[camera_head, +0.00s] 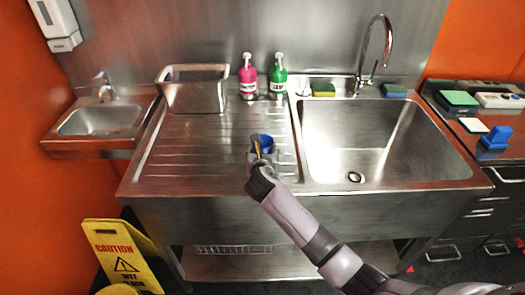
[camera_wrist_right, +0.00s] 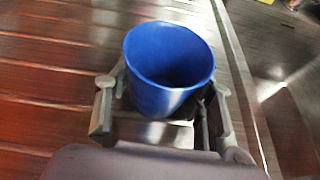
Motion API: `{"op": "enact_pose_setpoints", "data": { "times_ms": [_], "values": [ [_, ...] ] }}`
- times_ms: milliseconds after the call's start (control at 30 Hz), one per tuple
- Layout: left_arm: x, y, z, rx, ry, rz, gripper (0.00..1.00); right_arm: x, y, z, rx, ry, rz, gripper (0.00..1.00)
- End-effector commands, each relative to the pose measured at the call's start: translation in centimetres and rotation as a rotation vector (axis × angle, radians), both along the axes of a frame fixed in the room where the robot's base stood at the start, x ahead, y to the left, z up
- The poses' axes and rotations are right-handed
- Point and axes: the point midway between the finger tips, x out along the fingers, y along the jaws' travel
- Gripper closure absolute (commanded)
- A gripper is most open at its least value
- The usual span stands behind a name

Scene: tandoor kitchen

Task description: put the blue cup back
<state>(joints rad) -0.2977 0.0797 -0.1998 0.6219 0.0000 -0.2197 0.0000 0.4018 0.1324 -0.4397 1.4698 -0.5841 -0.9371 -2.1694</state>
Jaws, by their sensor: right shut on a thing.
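The blue cup (camera_head: 267,144) is over the front part of the ribbed metal drainboard, left of the sink basin. In the right wrist view the cup (camera_wrist_right: 168,62) is upright with its open mouth toward the camera, and it looks empty. My right gripper (camera_head: 257,158) comes from the front right and is shut on the cup. In the wrist view the gripper's fingers (camera_wrist_right: 160,100) lie on both sides of the cup. I cannot tell whether the cup's base touches the drainboard. My left gripper is not in view.
A metal bin (camera_head: 193,92), a pink bottle (camera_head: 248,78) and a green bottle (camera_head: 277,78) stand at the back of the drainboard (camera_head: 200,150). The sink basin (camera_head: 375,140) is empty. A yellow caution sign (camera_head: 122,255) stands on the floor at left.

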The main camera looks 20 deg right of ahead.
Motion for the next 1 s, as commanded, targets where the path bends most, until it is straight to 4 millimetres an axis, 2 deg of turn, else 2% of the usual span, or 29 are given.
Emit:
{"op": "enact_pose_setpoints", "data": {
  "times_ms": [367, 400, 700, 1000],
  "values": [
    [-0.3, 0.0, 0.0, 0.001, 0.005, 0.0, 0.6, -0.1, 0.0, -1.4, 0.002, 0.009, -0.002, 0.85],
    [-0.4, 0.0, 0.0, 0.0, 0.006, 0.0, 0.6, -0.2, 0.0, -1.5, 0.002, 0.011, -0.002, 0.5],
    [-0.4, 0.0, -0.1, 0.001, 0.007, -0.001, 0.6, -0.3, -0.1, -1.9, 0.004, 0.019, -0.005, 0.31],
    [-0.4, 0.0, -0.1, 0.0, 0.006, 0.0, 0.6, -0.3, -0.1, -1.8, 0.004, 0.019, -0.005, 0.31]
  ]
}}
